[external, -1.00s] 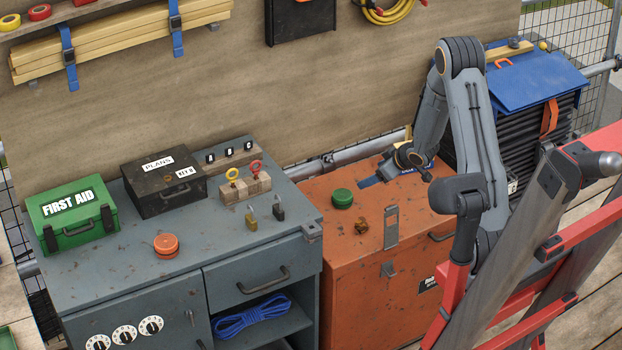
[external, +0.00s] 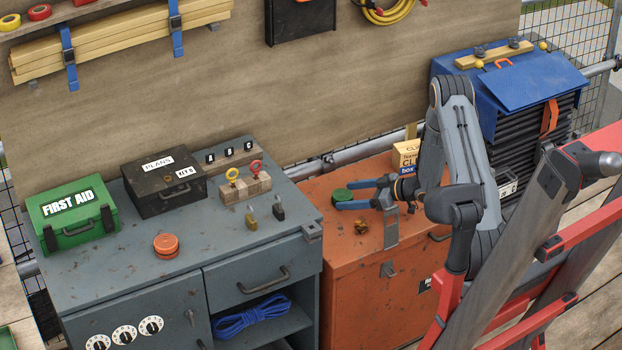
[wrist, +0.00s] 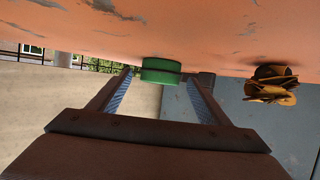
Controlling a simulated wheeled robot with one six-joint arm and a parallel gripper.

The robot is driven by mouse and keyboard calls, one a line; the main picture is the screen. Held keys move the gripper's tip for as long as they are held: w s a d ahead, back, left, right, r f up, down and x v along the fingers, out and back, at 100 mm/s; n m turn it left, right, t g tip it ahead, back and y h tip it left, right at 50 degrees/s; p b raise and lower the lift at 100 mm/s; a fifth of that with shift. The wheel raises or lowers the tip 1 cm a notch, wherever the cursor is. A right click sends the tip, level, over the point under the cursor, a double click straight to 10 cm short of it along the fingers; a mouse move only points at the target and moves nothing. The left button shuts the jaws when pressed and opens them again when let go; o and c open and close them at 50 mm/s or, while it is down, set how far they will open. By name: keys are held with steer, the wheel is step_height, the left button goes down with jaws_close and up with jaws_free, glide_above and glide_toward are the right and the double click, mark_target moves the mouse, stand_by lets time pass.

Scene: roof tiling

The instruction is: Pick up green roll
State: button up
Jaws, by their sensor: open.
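The green roll (external: 342,195) lies on the orange cabinet top (external: 310,215), near its left edge. My gripper (external: 345,194) has come in low from the right, and its blue fingers point left at the roll. In the wrist view the picture is upside down; the roll (wrist: 161,71) shows between the two finger ends (wrist: 160,80). The fingers are open and apart, with the roll at or just past their tips. I cannot tell whether either finger touches it.
A small rusty brown object (external: 361,227) lies in front of the roll; it also shows in the wrist view (wrist: 272,84). A yellowish box (external: 406,153) stands behind my wrist. The grey cabinet (external: 130,240) with an orange roll (external: 166,245) is to the left.

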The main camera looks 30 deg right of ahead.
mark_target(345, 194)
steer(key=x, duration=0.3)
steer(key=shift+w+f, duration=0.1)
steer(key=c, duration=1.2)
